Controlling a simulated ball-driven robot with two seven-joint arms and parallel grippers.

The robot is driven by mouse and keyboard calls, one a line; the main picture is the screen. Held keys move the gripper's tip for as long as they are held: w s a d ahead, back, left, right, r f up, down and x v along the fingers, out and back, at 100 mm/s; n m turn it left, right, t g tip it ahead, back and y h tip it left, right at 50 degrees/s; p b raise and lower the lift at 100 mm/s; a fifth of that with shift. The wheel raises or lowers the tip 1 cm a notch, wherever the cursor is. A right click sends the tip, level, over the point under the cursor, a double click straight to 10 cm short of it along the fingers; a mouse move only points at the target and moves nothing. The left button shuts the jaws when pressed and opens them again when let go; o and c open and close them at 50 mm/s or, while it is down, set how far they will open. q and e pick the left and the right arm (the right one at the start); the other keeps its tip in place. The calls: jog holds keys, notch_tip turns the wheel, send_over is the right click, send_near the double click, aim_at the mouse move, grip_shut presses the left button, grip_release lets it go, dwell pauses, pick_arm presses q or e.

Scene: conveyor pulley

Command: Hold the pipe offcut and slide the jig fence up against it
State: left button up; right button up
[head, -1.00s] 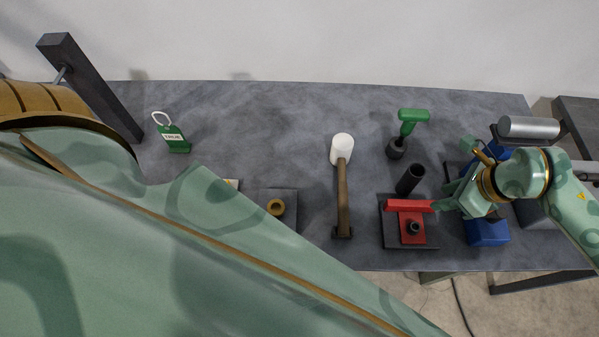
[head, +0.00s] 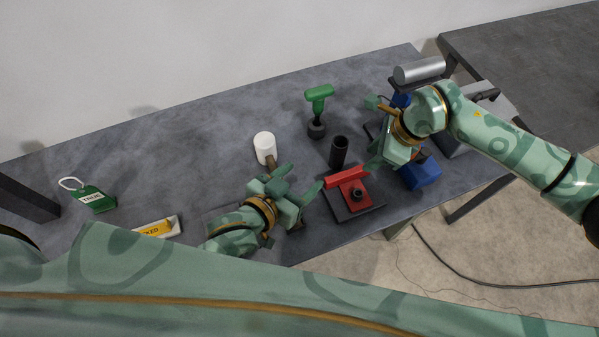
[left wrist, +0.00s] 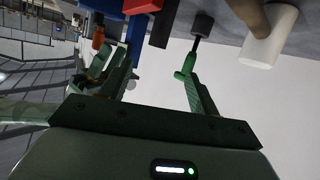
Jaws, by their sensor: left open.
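The pipe offcut, a black tube (head: 339,152), stands on the grey bench just behind the jig; a black bar shape in the left wrist view (left wrist: 164,24) looks like it. The red jig fence (head: 346,177) lies on the dark jig base (head: 372,211), with a black knob on its red slide. A small gap seems to separate fence and pipe. My left gripper (head: 298,182) is open and empty, left of the fence and pipe. My right gripper (head: 376,160) is right of the fence and pipe; its finger gap is unclear.
A white-headed mallet (head: 264,147) lies partly hidden behind my left gripper. A green-handled tool (head: 318,98) stands behind the pipe. Blue blocks (head: 421,175) and a grey roller (head: 419,70) are at right. A green tag (head: 94,200) and yellow label (head: 157,228) lie left.

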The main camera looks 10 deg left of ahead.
aim_at(335, 149)
pick_arm(q)
jog(key=shift+m, duration=0.4)
jog(key=x, duration=1.6)
jog(key=shift+w+d, duration=0.25)
jog(key=shift+w, duration=0.1)
jog(key=shift+g, duration=0.3)
jog(key=c, duration=0.8)
jog(key=shift+c, duration=1.3)
grip_shut()
